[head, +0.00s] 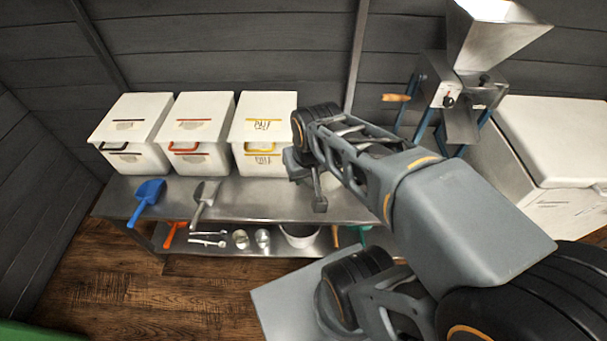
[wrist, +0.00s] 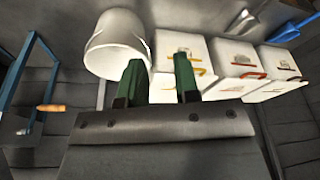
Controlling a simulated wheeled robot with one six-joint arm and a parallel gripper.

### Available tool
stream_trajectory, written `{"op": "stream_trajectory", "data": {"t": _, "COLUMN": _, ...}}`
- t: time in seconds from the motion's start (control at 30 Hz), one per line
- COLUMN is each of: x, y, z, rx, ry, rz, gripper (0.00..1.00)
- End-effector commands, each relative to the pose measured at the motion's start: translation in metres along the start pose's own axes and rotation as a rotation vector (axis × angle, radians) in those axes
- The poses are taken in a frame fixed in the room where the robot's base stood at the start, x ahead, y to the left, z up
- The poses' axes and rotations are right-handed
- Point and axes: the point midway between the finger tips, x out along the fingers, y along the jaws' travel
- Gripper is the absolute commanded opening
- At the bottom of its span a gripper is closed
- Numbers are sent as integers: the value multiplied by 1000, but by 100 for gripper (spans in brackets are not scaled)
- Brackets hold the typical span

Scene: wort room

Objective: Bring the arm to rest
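My arm (head: 455,215) reaches from the lower right over the steel bench. My gripper (wrist: 158,72) shows in the wrist view as two green fingers with a clear gap between them. It is open and nothing is seen between the fingers. The wrist view is turned upside down. In it a white bucket (wrist: 117,40) lies beyond the fingers, beside the white bins. I cannot tell the distance from the fingertips to the bucket. In the head view the arm's own links hide most of the gripper and that part of the bench.
Three lidded white bins (head: 130,132) stand at the bench's back. A blue scoop (head: 147,199) and a metal scoop (head: 204,200) lie at its front edge. A grain mill (head: 455,95) and a white chest (head: 550,140) stand right.

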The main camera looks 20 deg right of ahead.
Motion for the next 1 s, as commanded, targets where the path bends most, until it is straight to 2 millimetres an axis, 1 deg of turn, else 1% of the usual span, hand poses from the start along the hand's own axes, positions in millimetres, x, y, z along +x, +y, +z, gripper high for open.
{"op": "stream_trajectory", "data": {"t": 0.03, "x": -2, "y": -7, "z": 4, "rx": -34, "ry": 7, "rz": -3, "gripper": 29}}
{"op": "stream_trajectory", "data": {"t": 0.1, "x": -2, "y": -9, "z": 7, "rx": -56, "ry": 9, "rz": -4, "gripper": 29}}
{"op": "stream_trajectory", "data": {"t": 0.4, "x": -3, "y": -9, "z": 8, "rx": -61, "ry": 10, "rz": -4, "gripper": 29}}
{"op": "stream_trajectory", "data": {"t": 0.47, "x": -6, "y": -9, "z": 7, "rx": -61, "ry": 11, "rz": -4, "gripper": 29}}
{"op": "stream_trajectory", "data": {"t": 0.53, "x": -13, "y": -9, "z": 4, "rx": -63, "ry": 14, "rz": -3, "gripper": 29}}
{"op": "stream_trajectory", "data": {"t": 0.67, "x": -40, "y": -10, "z": -5, "rx": -75, "ry": 27, "rz": -2, "gripper": 29}}
{"op": "stream_trajectory", "data": {"t": 0.73, "x": -59, "y": -10, "z": -11, "rx": -83, "ry": 36, "rz": -1, "gripper": 29}}
{"op": "stream_trajectory", "data": {"t": 0.9, "x": -105, "y": -13, "z": -18, "rx": -82, "ry": 57, "rz": -6, "gripper": 29}}
{"op": "stream_trajectory", "data": {"t": 1.0, "x": -121, "y": -14, "z": -20, "rx": -81, "ry": 66, "rz": -9, "gripper": 29}}
